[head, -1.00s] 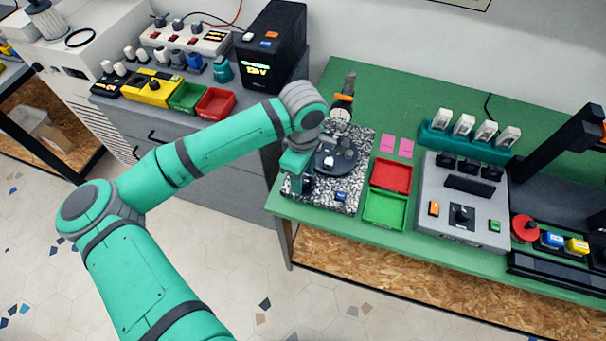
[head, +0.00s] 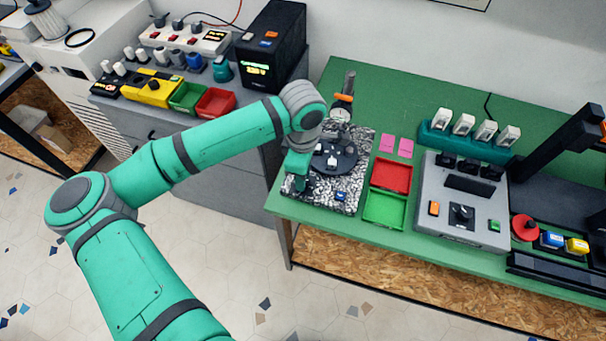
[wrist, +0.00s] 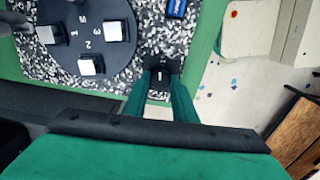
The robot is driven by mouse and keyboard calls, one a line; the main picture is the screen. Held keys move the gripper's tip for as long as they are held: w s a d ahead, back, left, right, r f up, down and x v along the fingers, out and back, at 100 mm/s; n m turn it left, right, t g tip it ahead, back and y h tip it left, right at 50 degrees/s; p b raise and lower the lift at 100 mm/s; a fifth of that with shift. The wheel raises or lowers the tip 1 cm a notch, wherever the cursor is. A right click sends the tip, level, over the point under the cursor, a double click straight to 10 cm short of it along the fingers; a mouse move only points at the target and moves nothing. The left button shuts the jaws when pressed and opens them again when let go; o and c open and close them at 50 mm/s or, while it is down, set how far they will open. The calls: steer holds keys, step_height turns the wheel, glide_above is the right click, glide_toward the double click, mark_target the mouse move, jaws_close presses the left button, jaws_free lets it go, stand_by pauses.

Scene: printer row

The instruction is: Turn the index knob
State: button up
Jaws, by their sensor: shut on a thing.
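The index knob (wrist: 161,78) is a small black knob with a white mark, at the middle of the wrist view. My gripper (wrist: 162,88) is shut on it, with a green finger on each side. In the head view my gripper (head: 299,184) is at the front left of the speckled plate and hides the knob. A round black turntable (head: 346,162) stands beside it on the plate. In the wrist view the turntable (wrist: 88,60) shows printed numbers and several white-topped blocks.
A blue button (head: 341,196) is right of my gripper. Red (head: 407,177) and green (head: 367,210) trays lie right of the plate. A dial gauge (head: 340,114) stands at its back, and a grey control box (head: 425,228) is further right.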

steer(key=n, duration=0.4)
steer(key=shift+n, duration=0.3)
steer(key=n, duration=0.3)
steer(key=shift+n, duration=0.3)
steer(key=n, duration=0.3)
steer(key=shift+n, duration=2.1)
steer(key=o, duration=1)
steer(key=shift+o, duration=0.2)
steer(key=shift+r, duration=0.1)
